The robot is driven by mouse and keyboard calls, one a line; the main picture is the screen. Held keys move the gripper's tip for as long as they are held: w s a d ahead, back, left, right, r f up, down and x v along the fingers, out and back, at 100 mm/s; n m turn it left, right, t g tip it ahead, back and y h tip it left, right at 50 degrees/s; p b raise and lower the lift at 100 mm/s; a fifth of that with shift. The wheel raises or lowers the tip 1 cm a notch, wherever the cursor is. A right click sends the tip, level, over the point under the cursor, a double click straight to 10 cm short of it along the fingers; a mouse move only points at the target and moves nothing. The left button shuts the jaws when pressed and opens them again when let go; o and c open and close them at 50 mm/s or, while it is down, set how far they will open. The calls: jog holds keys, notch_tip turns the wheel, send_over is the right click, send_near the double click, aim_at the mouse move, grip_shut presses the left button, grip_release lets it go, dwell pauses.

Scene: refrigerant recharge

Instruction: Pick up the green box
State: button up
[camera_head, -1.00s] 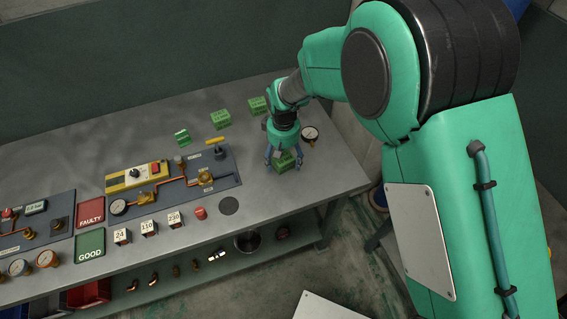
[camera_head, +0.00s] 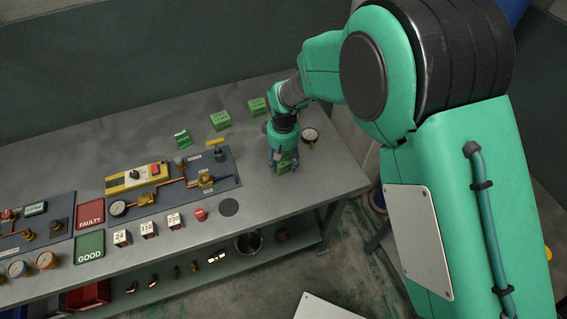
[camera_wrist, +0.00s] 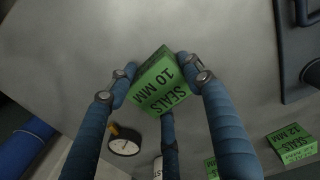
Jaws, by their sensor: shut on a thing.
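The green box (camera_wrist: 163,82) shows in the wrist view, marked "SEALS 10 MM". My gripper (camera_wrist: 158,84) is shut on it, with blue fingers on both sides and a third finger below. In the head view my gripper (camera_head: 284,161) is at the right part of the workbench, and the green box (camera_head: 287,165) is partly hidden between the fingers. I cannot tell whether the box touches the bench. More green boxes stand farther back: one at the left (camera_head: 182,137), one in the middle (camera_head: 220,120) and one at the right (camera_head: 257,106). One in the wrist view (camera_wrist: 292,143) reads "SEALS 12 MM".
A round gauge (camera_head: 310,135) lies right of my gripper.

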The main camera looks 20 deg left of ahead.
dwell(0.3)
jog(key=shift+r+p, duration=0.35)
jog(key=shift+r, duration=0.5)
notch_tip(320, 180, up, 2)
jog(key=shift+r+p, duration=0.15)
jog(key=shift+p, duration=0.2)
jog(key=s+d, duration=0.3)
jog(key=s, duration=0.1)
jog(key=s+d+p, duration=0.1)
jog(key=s+d, duration=0.3)
jog(key=s+d+r+p, duration=0.1)
jog(key=s+d, duration=0.2)
jog(key=s, duration=0.1)
jog(key=shift+d, duration=0.2)
